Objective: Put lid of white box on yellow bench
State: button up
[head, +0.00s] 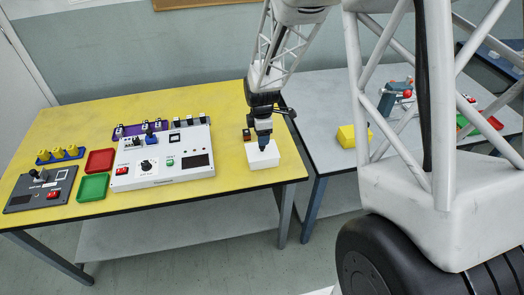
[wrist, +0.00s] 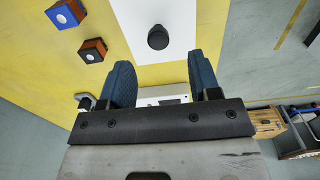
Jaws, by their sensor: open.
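The white box (head: 263,158) sits near the right end of the yellow bench (head: 225,178). Its white top, the lid (wrist: 180,18), carries a round black knob (wrist: 158,38) in the wrist view. I cannot make out a seam between lid and box. My gripper (head: 262,143) points down over the box in the head view and hides part of its top. In the wrist view my gripper (wrist: 160,62) is open, with its blue fingers on either side below the knob and nothing held between them.
Two small blocks, one blue-topped (wrist: 66,14) and one dark-topped (wrist: 92,50), stand left of the box. A white control panel (head: 162,160), red tray (head: 100,160) and green tray (head: 93,187) lie further left. A grey bench with a yellow block (head: 350,137) stands right.

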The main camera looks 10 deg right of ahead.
aim_at(262, 148)
jog(key=shift+f, duration=0.4)
jog(key=shift+f, duration=0.1)
jog(key=shift+d+f, duration=0.1)
jog(key=shift+f, duration=2.45)
jog(key=shift+c, duration=0.2)
grip_shut()
jog(key=shift+w+r, duration=0.1)
jog(key=shift+r, duration=0.1)
